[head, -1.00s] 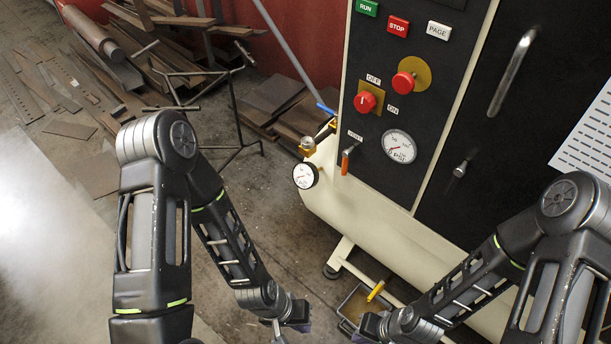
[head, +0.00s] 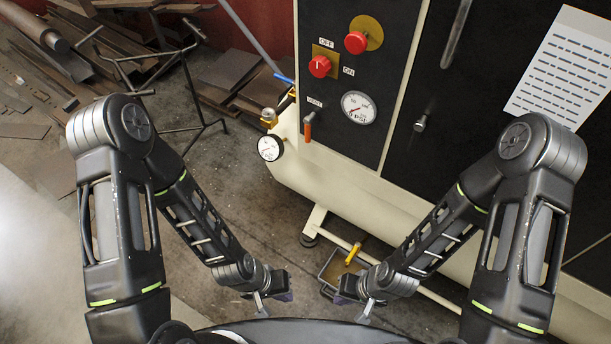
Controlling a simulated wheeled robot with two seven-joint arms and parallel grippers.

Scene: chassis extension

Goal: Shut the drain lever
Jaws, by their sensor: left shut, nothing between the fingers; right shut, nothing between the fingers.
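The drain lever appears to be the small yellow handle (head: 353,254) low under the cream tank, above a small open tray (head: 327,268). Its valve body is too small to make out. My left gripper (head: 262,306) is shut and empty, left of the yellow handle and lower in the picture. My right gripper (head: 366,313) is shut and empty, just below the handle in the picture. Both look apart from the handle.
Scrap metal lies upper left.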

